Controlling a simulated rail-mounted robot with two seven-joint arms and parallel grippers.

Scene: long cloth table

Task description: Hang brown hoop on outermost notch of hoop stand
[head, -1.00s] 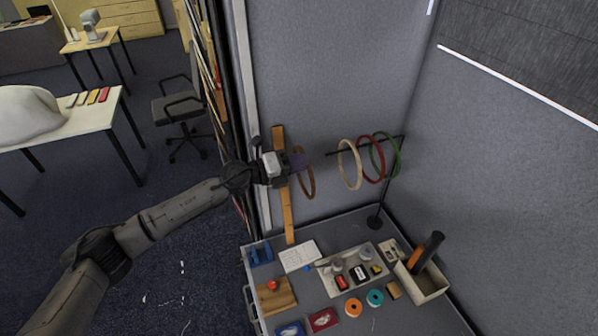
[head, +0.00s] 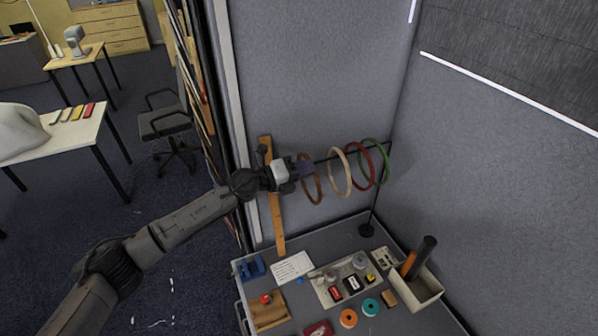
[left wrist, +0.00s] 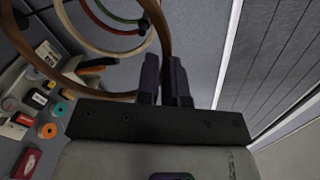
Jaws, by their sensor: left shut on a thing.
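My left gripper (head: 303,168) is shut on the brown hoop (head: 317,190), which hangs down from its fingers, in line with the outer end of the stand's arm. The hoop stand (head: 374,205) is a dark post with a horizontal arm at the table's back right. A cream hoop (head: 340,171), a red hoop (head: 367,165) and a green hoop (head: 387,160) hang along that arm. In the left wrist view the gripper fingers (left wrist: 164,82) close on the brown hoop (left wrist: 45,70), with the other hoops behind. Whether the brown hoop touches the arm is unclear. My right gripper is out of view.
A wooden strip (head: 277,220) stands against the grey partition behind the gripper.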

